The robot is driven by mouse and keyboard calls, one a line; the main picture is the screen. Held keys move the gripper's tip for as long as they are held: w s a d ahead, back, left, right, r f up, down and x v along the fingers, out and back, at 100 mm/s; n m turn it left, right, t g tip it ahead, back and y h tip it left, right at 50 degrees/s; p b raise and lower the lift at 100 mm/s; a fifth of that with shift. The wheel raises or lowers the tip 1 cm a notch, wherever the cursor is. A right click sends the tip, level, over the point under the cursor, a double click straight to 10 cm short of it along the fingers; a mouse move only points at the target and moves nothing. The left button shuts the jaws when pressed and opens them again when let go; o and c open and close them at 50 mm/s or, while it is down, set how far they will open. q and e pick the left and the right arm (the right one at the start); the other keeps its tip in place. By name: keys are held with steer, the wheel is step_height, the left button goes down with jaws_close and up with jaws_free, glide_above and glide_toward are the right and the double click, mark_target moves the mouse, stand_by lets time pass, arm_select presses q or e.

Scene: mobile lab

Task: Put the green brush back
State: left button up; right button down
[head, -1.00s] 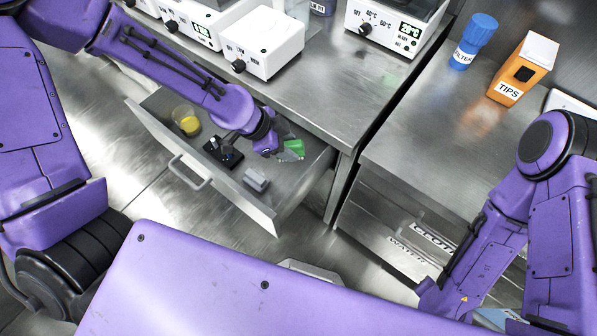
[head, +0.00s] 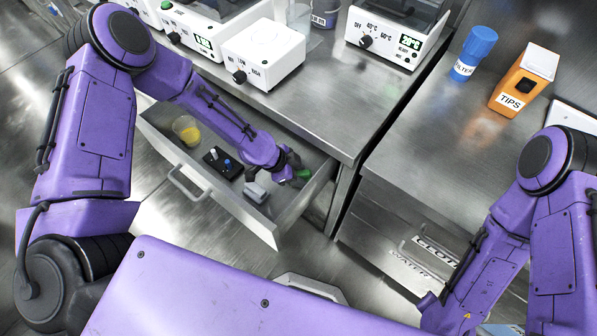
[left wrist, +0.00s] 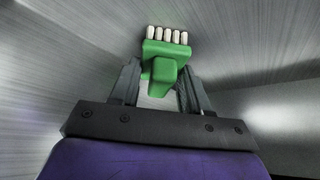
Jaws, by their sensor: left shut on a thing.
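The green brush (left wrist: 160,68) is between the fingers of my left gripper (left wrist: 158,90) in the left wrist view, its pale bristles pointing away from my palm. My left gripper (head: 290,172) is shut on it. In the head view only a small part of the brush (head: 304,174) shows past the gripper, inside the open drawer (head: 222,203) near its right end. Whether the brush touches the drawer floor I cannot tell. My right arm is at the right of the head view, but its gripper is not visible.
The drawer also holds a beaker with yellow contents (head: 187,131), a black stand with a blue part (head: 222,163) and a grey block (head: 254,192). White instruments (head: 264,54) stand on the counter above. An orange TIPS box (head: 523,80) and blue FILTER bottle (head: 474,53) stand right.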

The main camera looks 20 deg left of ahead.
arm_select(q)
steer(key=shift+f, duration=0.1)
steer(key=o, duration=1)
steer(key=shift+a+r, duration=0.1)
steer(key=shift+r, duration=0.3)
steer(key=p+v, duration=0.1)
steer(key=v, duration=1)
steer(key=shift+s+a+r, duration=0.2)
steer(key=shift+s, duration=0.05)
steer(key=shift+p, duration=0.3)
